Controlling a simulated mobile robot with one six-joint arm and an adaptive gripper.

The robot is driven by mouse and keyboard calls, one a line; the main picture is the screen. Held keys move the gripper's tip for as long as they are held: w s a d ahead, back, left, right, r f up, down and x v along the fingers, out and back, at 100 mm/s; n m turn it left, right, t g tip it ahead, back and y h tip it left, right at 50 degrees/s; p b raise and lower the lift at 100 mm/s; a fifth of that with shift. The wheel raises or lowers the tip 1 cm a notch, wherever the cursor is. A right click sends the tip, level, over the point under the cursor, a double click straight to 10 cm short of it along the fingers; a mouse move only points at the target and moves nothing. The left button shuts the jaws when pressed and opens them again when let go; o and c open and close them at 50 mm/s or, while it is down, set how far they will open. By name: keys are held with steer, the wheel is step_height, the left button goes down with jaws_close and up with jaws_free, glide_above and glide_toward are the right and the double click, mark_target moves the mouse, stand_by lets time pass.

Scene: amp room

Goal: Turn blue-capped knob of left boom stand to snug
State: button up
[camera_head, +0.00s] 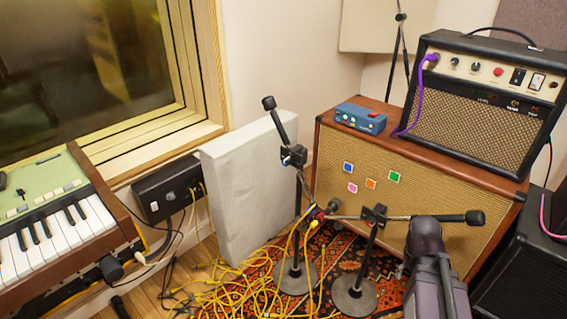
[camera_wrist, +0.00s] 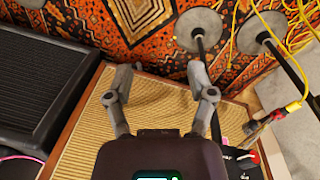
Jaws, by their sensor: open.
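The left boom stand (camera_head: 298,190) stands upright on a round base, its boom tilted up to the left. Its blue-capped knob (camera_head: 286,161) is a small blue spot at the clamp. The right boom stand (camera_head: 375,240) has a nearly level boom. My arm shows at the lower right of the head view, right of both stands; the fingertips cannot be made out there. In the wrist view my gripper (camera_wrist: 160,73) is open, with nothing between its fingers. The stand bases (camera_wrist: 200,30) lie beyond the fingers. I cannot make out the blue-capped knob there.
A wood-edged cabinet (camera_head: 335,150) with colored squares carries a blue pedal (camera_head: 361,119) and an amp (camera_head: 480,85). A grey panel (camera_head: 240,195) stands behind the left stand. Yellow cables (camera_head: 250,290) tangle on the rug. A keyboard (camera_head: 60,235) is at left, a black speaker (camera_head: 520,275) at right.

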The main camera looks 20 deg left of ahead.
steer(key=w+a+r+t+h, duration=0.3)
steer(key=w+a+h, duration=0.25)
steer(key=a, duration=0.45)
steer(key=m+t, duration=0.1)
steer(key=t, duration=1.3)
glide_toward(284, 163)
steer(key=v, duration=0.4)
steer(key=shift+w+r, duration=0.1)
steer(key=shift+r, duration=0.35)
steer(key=shift+w+d, duration=0.15)
steer(key=shift+f+x, duration=0.15)
steer(key=shift+x, duration=3.25)
steer(key=shift+f+x, duration=0.1)
steer(key=shift+x, duration=3.3)
steer(key=shift+f, duration=0.1)
jaws_close()
